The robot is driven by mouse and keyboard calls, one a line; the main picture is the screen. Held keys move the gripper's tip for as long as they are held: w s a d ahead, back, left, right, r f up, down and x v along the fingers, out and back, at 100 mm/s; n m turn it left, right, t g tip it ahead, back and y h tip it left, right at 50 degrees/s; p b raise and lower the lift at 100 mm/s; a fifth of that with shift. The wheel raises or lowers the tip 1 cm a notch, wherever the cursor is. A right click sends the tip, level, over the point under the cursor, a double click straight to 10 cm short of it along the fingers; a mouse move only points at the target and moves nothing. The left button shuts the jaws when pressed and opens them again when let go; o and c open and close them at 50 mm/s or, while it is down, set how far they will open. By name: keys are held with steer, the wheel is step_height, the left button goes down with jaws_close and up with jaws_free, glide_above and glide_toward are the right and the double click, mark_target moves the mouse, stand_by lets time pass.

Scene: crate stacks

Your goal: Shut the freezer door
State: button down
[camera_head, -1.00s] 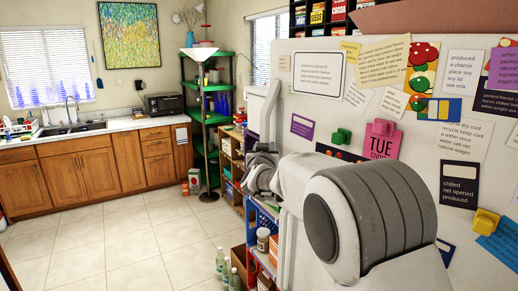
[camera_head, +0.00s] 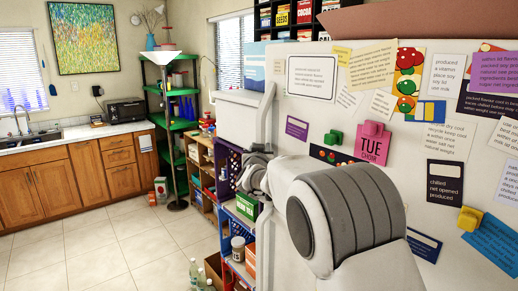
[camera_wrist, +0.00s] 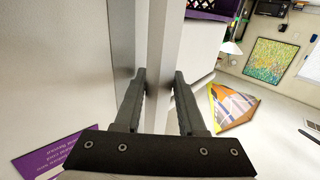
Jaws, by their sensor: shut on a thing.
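The freezer door (camera_head: 300,105) is a large white panel covered with notes and magnets, filling the right of the head view. Its pale upright handle (camera_head: 266,115) runs along the door's left edge. In the wrist view the handle (camera_wrist: 163,50) passes between the two dark fingers of my gripper (camera_wrist: 160,85), which is shut on it. In the head view my gripper (camera_head: 250,172) is at the handle, partly hidden by my arm. A white block (camera_head: 238,98) shows left of the door edge; I cannot tell how wide the door stands open.
A shelf unit with a purple crate (camera_head: 228,168) and a tea box (camera_head: 246,206) stands just left of the door. Bottles (camera_head: 196,274) stand on the floor beside it. The tiled floor (camera_head: 110,235) at left is clear, up to wooden cabinets (camera_head: 110,170).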

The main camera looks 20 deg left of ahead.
steer(key=shift+w+d+f, duration=0.15)
steer(key=shift+w+d, duration=0.1)
steer(key=shift+d, duration=0.3)
steer(key=c, duration=0.5)
jaws_free()
steer(key=shift+s, duration=0.1)
steer(key=s+b, duration=0.1)
steer(key=s, duration=0.4)
steer(key=s+d+b, duration=0.1)
steer(key=s, duration=0.5)
steer(key=s+d+b, duration=0.1)
steer(key=s+b, duration=0.1)
steer(key=s, duration=0.4)
steer(key=shift+s+d, duration=0.15)
steer(key=shift+s, duration=0.1)
